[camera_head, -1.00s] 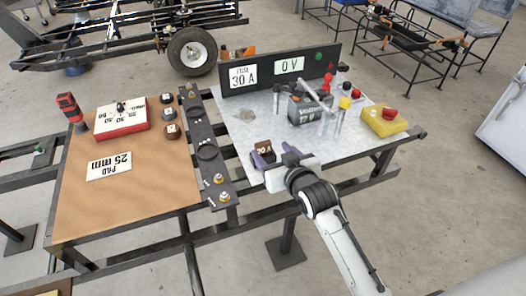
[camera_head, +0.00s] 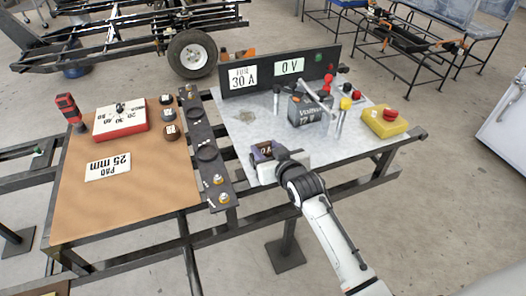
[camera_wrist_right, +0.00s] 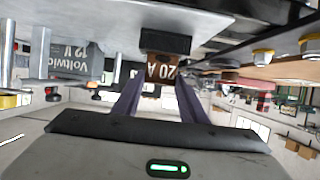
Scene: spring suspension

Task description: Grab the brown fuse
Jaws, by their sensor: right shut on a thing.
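The brown fuse (camera_head: 264,149) stands near the front left of the grey metal plate in the head view. In the right wrist view the fuse (camera_wrist_right: 166,70) shows its "20 A" label between the purple fingers, with a dark part beside it. My right gripper (camera_head: 262,153) reaches in from the front right and is shut on the fuse. The fingers (camera_wrist_right: 158,98) cover its sides. I cannot tell whether the fuse is still touching the plate. My left gripper is not in view.
Behind stands a dark panel (camera_head: 282,72) with "FUSE 30 A" and "0 V" signs. A grey battery (camera_head: 308,110) with clamps and a yellow box with a red button (camera_head: 386,121) stand to the right. A brown board (camera_head: 125,195) lies left, beyond a dark strip with bolts.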

